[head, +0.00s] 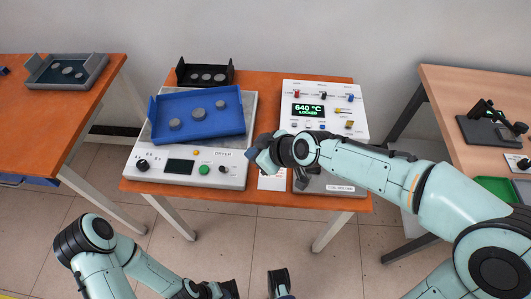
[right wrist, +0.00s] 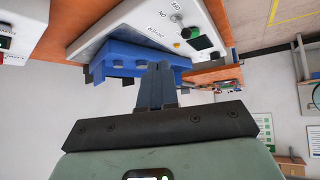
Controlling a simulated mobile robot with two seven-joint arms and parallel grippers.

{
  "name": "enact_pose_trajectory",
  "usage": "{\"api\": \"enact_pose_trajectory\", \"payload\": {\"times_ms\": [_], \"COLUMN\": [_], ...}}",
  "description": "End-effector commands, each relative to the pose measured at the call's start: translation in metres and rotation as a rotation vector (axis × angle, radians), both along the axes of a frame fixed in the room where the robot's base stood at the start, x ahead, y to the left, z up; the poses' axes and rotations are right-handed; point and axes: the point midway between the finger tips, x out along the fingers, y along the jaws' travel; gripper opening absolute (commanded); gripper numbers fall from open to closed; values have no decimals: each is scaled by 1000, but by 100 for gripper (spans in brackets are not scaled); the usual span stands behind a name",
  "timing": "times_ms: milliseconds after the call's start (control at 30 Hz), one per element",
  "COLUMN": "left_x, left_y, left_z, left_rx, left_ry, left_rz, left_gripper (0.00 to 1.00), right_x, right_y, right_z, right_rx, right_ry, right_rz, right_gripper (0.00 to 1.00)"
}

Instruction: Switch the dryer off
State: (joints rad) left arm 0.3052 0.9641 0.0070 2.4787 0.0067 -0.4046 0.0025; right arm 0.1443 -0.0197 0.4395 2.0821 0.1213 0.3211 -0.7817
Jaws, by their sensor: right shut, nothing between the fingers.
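The dryer (head: 232,181) is the white box on the orange table, with a "DRYER" label on its sloped front. Its panel has a black knob (head: 142,165), a dark display (head: 179,166), a green button (head: 204,169) and a small dark switch (head: 222,168). In the right wrist view the dryer (right wrist: 130,35) appears upside down, with ON and OFF lettering. My right gripper (head: 251,153) is shut and empty, just right of the dryer's front; its fingers also show in the right wrist view (right wrist: 155,85).
A blue tray (head: 190,131) with grey discs lies on the dryer, and a black tray (head: 183,73) stands behind. The heater unit (head: 357,124) reading 640 °C stands right, partly behind my right arm. Side tables (head: 25,142) and (head: 460,88) flank the middle one.

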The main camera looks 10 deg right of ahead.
Motion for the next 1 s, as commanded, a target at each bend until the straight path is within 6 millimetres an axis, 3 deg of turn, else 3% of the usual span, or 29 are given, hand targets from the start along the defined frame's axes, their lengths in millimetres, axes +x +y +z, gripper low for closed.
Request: {"api": "enact_pose_trajectory", "payload": {"times_ms": [333,1000], "left_x": [2,1], "left_y": [0,0], "left_z": [-3,-3], "left_rx": [0,0], "left_ry": [-6,-6], "left_rz": [1,1], "left_gripper": [39,39], "right_x": [-25,-26], "right_y": [-16,-17], "right_z": [23,24], "right_rx": [0,1], "right_ry": [0,1], "right_rz": [0,0], "right_gripper": [0,0]}}
